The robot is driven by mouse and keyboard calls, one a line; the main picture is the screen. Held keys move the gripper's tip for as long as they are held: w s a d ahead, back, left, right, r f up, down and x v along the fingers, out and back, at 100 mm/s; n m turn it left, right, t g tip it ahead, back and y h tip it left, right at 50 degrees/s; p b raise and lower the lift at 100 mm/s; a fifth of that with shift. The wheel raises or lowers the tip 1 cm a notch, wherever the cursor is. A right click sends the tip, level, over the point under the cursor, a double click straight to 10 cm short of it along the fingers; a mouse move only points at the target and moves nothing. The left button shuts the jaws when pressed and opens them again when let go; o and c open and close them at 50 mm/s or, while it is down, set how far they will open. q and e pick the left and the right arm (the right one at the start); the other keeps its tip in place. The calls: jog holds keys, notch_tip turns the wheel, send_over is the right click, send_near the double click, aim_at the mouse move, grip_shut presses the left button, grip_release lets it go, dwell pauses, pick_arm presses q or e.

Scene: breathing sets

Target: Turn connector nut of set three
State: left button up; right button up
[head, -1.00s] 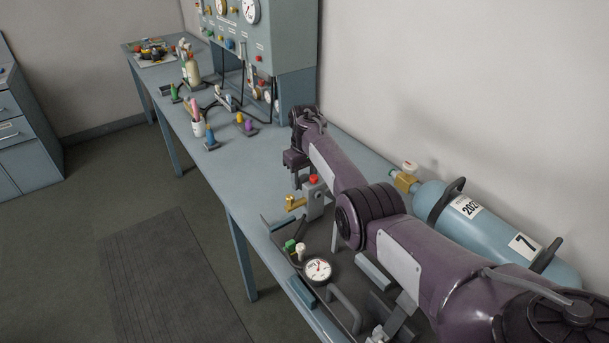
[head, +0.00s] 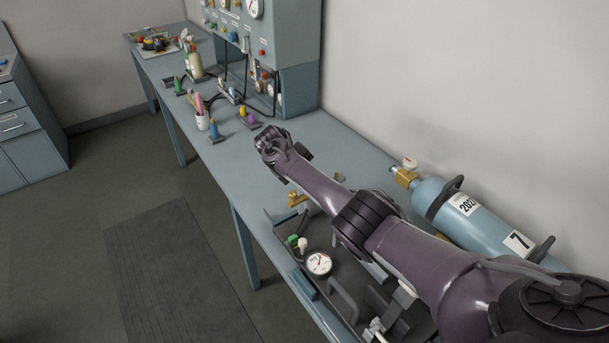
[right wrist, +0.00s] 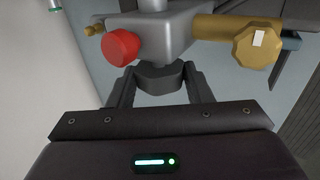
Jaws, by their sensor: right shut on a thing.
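In the right wrist view a grey valve block (right wrist: 160,35) carries a red knob (right wrist: 120,47) on its left. A brass arm with a faceted brass end (right wrist: 257,45) sticks out on its right. My right gripper (right wrist: 160,80) is shut on a dark grey faceted part (right wrist: 160,72) at the near side of the block. I cannot tell for sure whether this part is the connector nut. In the head view my right arm hides most of the block; the brass end (head: 297,199) shows left of the arm. My left gripper is not in view.
An open case (head: 347,300) with a pressure gauge (head: 318,263) lies under my right arm. A blue cylinder (head: 460,212) lies along the wall. The bench between is clear.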

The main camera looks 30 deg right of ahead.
dwell(0.4)
jog(key=o, duration=1)
jog(key=p+v, duration=0.3)
jog(key=shift+r+p, duration=0.25)
jog(key=shift+p, duration=0.05)
jog(key=v, duration=0.4)
jog(key=shift+s+a, duration=0.1)
jog(key=shift+a, duration=0.2)
